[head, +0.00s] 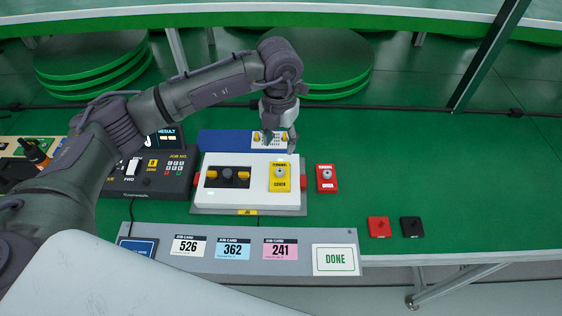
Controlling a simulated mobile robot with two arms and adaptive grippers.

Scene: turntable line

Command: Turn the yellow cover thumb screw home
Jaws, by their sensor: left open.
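The yellow cover (280,186) sits on the right part of a white fixture (257,196). Its round grey thumb screw (280,172) is on the upper half of the cover; how deep the screw sits cannot be told. My left gripper (279,145) is open and points down, just behind the yellow cover in the picture. Its fingers are apart with nothing between them, and it appears to be above the fixture's back edge. My right gripper is not in view.
A red cover (327,187) with a similar screw stands right of the fixture. A dark control box (150,187) is to the left. A strip with job cards (188,246) and a DONE card (335,260) runs in front. The green table is clear at right, beyond red (379,228) and black (411,228) pieces.

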